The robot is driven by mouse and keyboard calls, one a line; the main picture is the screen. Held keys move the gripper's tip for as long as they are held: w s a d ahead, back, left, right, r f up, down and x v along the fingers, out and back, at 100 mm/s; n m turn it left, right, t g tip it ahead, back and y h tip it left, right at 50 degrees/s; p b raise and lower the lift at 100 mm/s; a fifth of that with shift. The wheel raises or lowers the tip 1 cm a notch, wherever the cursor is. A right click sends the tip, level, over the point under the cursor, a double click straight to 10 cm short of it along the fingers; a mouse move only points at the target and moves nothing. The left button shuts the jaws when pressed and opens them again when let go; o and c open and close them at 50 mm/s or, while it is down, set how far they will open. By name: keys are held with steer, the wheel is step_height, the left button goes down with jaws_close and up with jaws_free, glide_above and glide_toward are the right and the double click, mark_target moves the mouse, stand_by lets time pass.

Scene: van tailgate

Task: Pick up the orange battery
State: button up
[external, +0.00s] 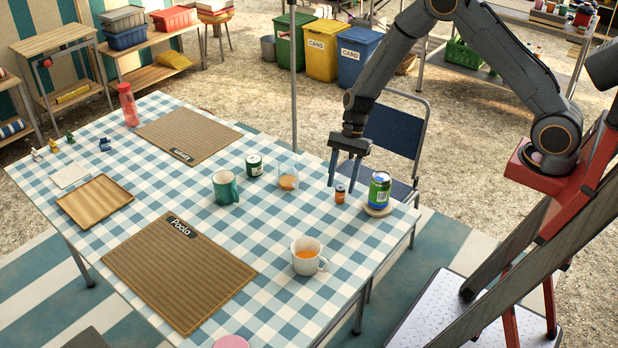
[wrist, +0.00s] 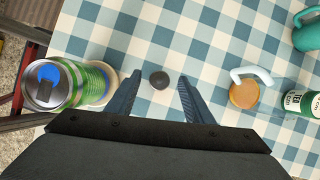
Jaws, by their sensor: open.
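The orange battery (external: 340,195) is a small upright cylinder with a dark band, standing on the checked tablecloth near the table's right edge. In the wrist view only its dark round top (wrist: 159,80) shows clearly. My gripper (external: 342,186) is open and points down, with its two fingers above and around the battery's spot. In the wrist view the battery's top lies between the fingertips, with clear gaps on both sides. I cannot tell exactly how far the tips are above the cloth.
A green and blue can (external: 380,188) stands on a round coaster (external: 378,210) just right of the battery.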

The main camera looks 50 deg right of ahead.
mark_target(340, 194)
steer(key=shift+x, duration=1.2)
jaws_close()
steer(key=shift+r, duration=0.15)
